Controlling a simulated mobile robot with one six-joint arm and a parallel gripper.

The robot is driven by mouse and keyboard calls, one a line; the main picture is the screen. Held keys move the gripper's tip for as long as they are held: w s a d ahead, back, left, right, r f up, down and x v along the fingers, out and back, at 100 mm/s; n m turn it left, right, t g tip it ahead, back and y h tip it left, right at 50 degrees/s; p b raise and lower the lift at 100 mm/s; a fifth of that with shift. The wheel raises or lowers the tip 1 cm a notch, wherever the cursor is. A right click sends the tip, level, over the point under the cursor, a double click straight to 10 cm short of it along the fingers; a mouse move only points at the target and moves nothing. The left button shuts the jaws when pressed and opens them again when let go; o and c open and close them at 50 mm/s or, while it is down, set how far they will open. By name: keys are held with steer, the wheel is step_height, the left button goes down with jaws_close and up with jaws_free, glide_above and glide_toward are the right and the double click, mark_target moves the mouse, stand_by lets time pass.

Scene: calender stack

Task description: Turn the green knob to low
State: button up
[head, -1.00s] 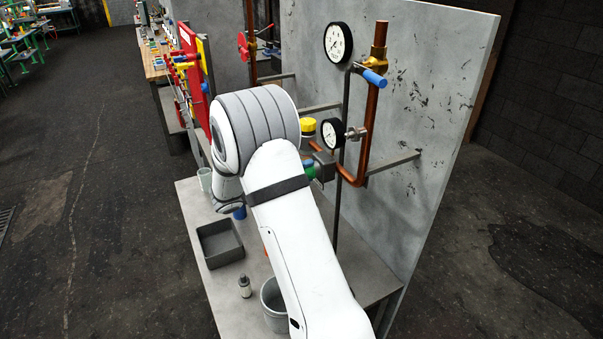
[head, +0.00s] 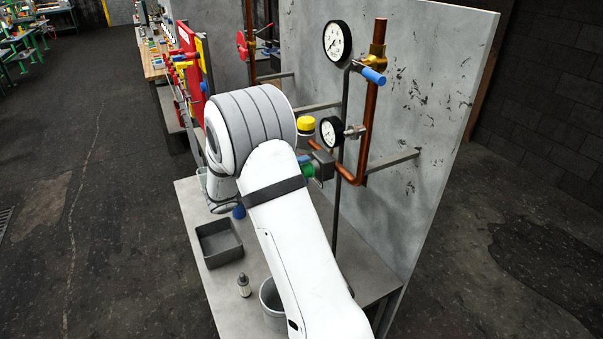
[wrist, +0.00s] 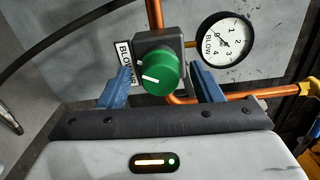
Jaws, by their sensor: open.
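The green knob (wrist: 158,74) is in the middle of the wrist view, on a dark grey box, with white pointer marks on its face and left side. In the head view the green knob (head: 308,170) shows just right of my arm, partly hidden by it. My gripper (wrist: 162,85) is open, with one blue finger on each side of the knob. I cannot tell whether either finger touches the knob. A label reading "BLOW", partly hidden, stands left of the box. A gauge marked "BLOW" (wrist: 226,41) is right of the knob.
Copper pipes (head: 372,110) run along the grey panel (head: 430,80). A blue-handled valve (head: 373,76) and a yellow cap (head: 306,125) are near my arm. A grey tray (head: 219,242), a small bottle (head: 244,286) and a bucket (head: 271,300) stand on the bench below.

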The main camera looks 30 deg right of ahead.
steer(key=a+b, duration=0.1)
steer(key=a, duration=0.5)
steer(key=shift+s+a+b, duration=0.15)
steer(key=shift+a+b, duration=0.2)
steer(key=shift+a, duration=0.05)
steer(key=s+f+m+g+y+b, duration=0.2)
steer(key=s+m+y+b, duration=0.2)
steer(key=s+m+y, duration=1)
steer(key=s+a+m+t+y+b, duration=0.1)
steer(key=s+a+m, duration=0.3)
steer(key=m, duration=0.7)
steer(key=s+a+f+m+t+y+b, duration=0.1)
steer(key=s+a+m+t+y, duration=0.2)
steer(key=s+m, duration=0.5)
steer(key=a+m, duration=0.1)
steer(key=m, duration=0.1)
steer(key=shift+s+a+f+m+t, duration=0.25)
steer(key=shift+s+m+t, duration=0.05)
steer(key=shift+m+t, duration=0.1)
